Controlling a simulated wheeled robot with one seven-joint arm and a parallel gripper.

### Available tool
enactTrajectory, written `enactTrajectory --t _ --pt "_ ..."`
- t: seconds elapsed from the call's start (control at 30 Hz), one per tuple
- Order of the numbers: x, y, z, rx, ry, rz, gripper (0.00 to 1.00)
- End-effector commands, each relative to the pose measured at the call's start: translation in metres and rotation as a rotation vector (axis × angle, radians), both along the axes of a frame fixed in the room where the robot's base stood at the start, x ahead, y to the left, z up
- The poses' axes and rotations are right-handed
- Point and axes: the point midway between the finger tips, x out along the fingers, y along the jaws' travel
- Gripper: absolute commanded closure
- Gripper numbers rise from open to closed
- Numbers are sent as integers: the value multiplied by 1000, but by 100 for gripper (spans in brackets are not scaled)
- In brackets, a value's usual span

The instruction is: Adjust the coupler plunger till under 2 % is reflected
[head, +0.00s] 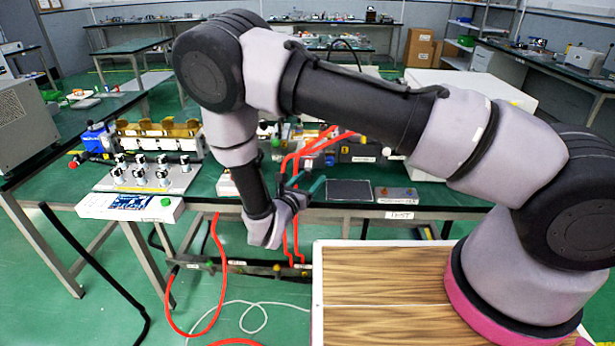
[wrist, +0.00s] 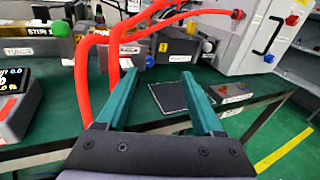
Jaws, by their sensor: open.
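My gripper (wrist: 157,62) is open and empty, its two teal fingers wide apart over the green bench. In the head view my gripper (head: 303,182) hangs at the bench's front edge, partly behind my forearm. I cannot tell for certain which part is the coupler plunger. A block labelled TUNER (wrist: 20,50) with a green knob (wrist: 60,30) stands at the left in the wrist view. A display unit (wrist: 18,98) is cut off at the left edge there; its reading is only partly visible. My fingers appear clear of these parts.
Red hoses (wrist: 90,85) rise close by my left finger. A dark pad (wrist: 178,97) and a small box with a red button (wrist: 232,93) lie to the right. A grey cabinet (wrist: 245,45) stands behind. A panel of knobs (head: 150,175) is at the bench's left.

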Motion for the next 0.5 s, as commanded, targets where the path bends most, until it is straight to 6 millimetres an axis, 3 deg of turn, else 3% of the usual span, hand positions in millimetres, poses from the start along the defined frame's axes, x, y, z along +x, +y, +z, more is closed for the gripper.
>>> enactTrajectory --t 0.03,0.1,0.2,0.37,0.5 --pt "-6 10 -16 -48 3 64 31" --pt "-12 20 -31 -93 3 130 31" --pt "-17 29 -43 -131 5 187 31" --pt "-9 30 -48 -145 5 207 31" --pt "12 24 -47 -142 3 203 31"
